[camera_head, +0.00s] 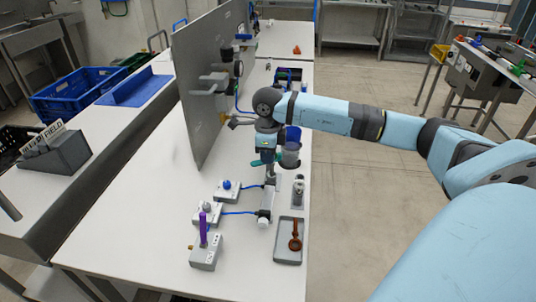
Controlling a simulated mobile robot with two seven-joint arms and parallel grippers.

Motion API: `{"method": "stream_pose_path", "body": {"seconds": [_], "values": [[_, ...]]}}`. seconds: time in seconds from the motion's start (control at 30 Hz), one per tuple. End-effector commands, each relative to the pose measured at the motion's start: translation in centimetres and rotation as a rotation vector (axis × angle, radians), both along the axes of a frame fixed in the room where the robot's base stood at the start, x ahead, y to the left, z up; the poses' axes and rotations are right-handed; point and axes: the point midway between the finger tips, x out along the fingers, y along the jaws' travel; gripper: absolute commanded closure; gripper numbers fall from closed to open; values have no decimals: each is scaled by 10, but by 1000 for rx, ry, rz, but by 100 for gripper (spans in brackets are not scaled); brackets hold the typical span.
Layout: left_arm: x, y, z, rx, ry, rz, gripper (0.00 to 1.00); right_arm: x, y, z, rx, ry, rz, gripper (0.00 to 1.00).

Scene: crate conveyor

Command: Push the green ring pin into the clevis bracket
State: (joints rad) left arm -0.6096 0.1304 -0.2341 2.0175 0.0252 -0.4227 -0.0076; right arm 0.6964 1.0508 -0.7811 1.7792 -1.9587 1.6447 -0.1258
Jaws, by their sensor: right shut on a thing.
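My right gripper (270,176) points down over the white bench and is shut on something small. Teal-green parts (256,163) show beside its fingers, probably the green ring pin, but the ring and its shaft cannot be made out. Below the gripper, a pale upright fitting (266,205) stands on the bench, with a blue cable running to it. It may be the clevis bracket; its holes are too small to see. Whether the held thing touches it cannot be told. My left gripper is not in view.
A grey block (206,254) with a purple upright piece stands at the front. A grey tray (279,253) holds an orange-brown ring piece (295,236). White boxes with blue cables lie left of the fitting. A tall grey panel (192,95) stands on the bench's left side.

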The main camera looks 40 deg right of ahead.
Motion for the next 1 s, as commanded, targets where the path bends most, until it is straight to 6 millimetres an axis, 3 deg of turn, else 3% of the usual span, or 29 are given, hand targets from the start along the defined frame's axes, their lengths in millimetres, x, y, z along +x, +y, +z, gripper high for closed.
{"method": "stream_pose_path", "body": {"seconds": [1.0], "values": [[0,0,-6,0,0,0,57,0,0,-8,0,0,0,100]]}}
